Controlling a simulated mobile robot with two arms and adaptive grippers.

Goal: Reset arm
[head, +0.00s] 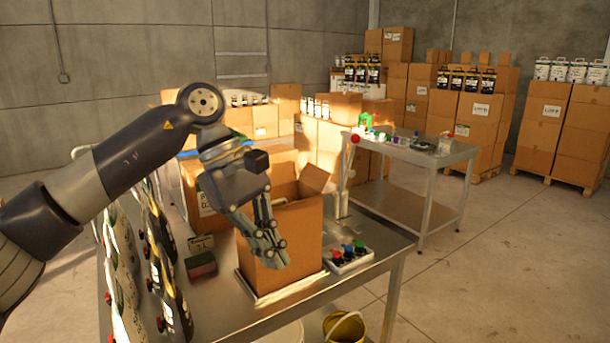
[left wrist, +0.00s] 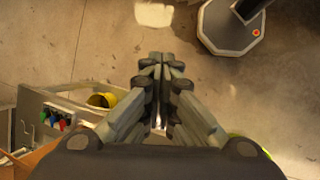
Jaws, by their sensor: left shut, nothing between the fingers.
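My left arm comes in from the left in the head view and bends down at the wrist. My left gripper (head: 276,258) points downward in front of an open cardboard box (head: 296,232) on the metal table. Its fingers are shut with nothing between them. In the left wrist view the gripper (left wrist: 161,60) shows its fingertips together over the concrete floor. Whether it touches the box cannot be told. My right gripper is in neither view.
A metal table (head: 376,268) holds a white tray of small bottles (head: 347,257), a dark red and green block (head: 201,265) and several standing bags at the left. A yellow bucket (head: 345,327) is below. A second table (head: 450,152) and stacked cartons stand behind. Floor at right is clear.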

